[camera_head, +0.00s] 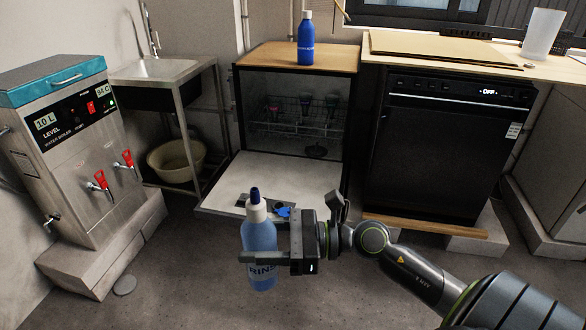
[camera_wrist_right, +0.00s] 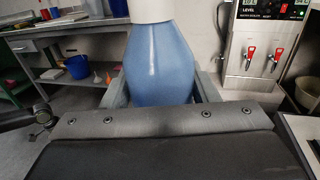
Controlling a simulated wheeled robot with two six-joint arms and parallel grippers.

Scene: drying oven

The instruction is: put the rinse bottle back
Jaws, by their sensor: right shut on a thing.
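The rinse bottle (camera_head: 261,232) is light blue with a white neck, a dark blue tip and a "RINS" label partly covered by a finger. My right gripper (camera_head: 256,243) is shut around its body and holds it roughly upright, in front of the open machine's lowered door (camera_head: 235,190). In the right wrist view the bottle's blue body (camera_wrist_right: 160,65) sits between the two fingers (camera_wrist_right: 160,92); its top is out of frame. My left gripper is not in view.
A darker blue bottle (camera_head: 306,40) stands on the wooden top (camera_head: 268,58) of the open machine. A wire rack (camera_head: 290,127) with several items is inside. A water boiler (camera_head: 75,150) and sink (camera_head: 160,75) stand left. A black appliance (camera_head: 440,150) is right; a translucent cup (camera_head: 543,33) stands on the counter.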

